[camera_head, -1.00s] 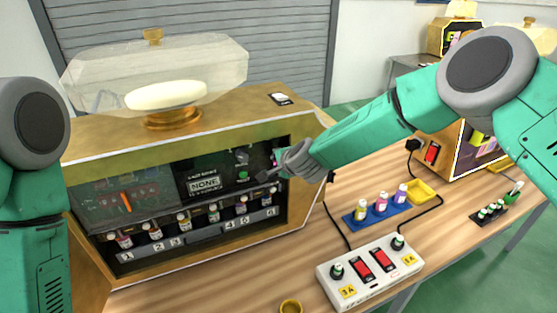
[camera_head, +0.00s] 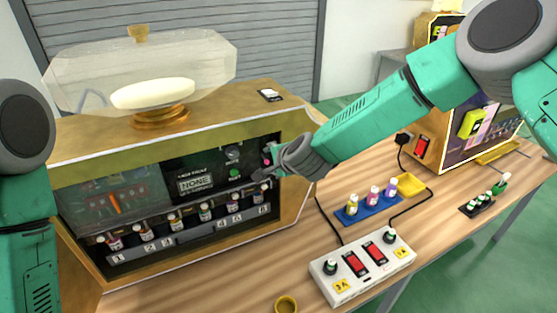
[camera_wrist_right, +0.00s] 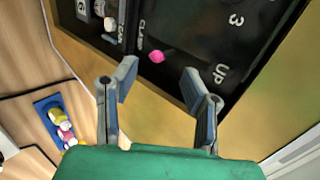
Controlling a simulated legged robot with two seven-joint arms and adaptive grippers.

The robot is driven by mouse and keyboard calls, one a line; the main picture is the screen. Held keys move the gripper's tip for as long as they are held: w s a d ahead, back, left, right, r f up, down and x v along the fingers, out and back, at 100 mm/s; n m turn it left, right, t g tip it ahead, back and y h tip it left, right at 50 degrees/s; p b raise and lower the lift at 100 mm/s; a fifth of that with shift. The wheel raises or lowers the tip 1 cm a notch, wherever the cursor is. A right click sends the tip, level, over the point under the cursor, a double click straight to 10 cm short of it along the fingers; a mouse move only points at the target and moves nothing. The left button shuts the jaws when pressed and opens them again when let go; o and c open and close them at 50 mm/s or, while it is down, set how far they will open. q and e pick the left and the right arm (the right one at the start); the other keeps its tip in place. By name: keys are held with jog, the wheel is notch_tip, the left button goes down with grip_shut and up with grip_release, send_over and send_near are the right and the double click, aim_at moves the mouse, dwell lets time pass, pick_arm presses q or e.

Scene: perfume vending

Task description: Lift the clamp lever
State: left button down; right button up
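The clamp lever shows as a small pink knob (camera_wrist_right: 156,57) on the machine's dark front panel in the right wrist view, near white lettering that includes "UP". In the head view the pink knob (camera_head: 267,159) is a tiny spot at the panel's right end. My right gripper (camera_head: 266,173) is at that end of the panel, close to the knob. In the wrist view its two fingers (camera_wrist_right: 160,80) are spread, with the knob ahead of the gap and nothing held between them. My left arm shows at the left edge; its gripper is out of view.
The gold vending machine (camera_head: 100,140) holds a row of small bottles. A white switch box (camera_head: 335,290), a blue bottle rack (camera_head: 350,220), a yellow tray (camera_head: 411,185) and black cables lie on the wooden table (camera_head: 300,235). A yellow cup (camera_head: 286,305) stands at the front.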

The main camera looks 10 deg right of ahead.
jog(key=v, duration=0.6)
jog(key=shift+s+a+r, duration=0.15)
jog(key=shift+s+r, duration=0.05)
jog(key=shift+s, duration=0.2)
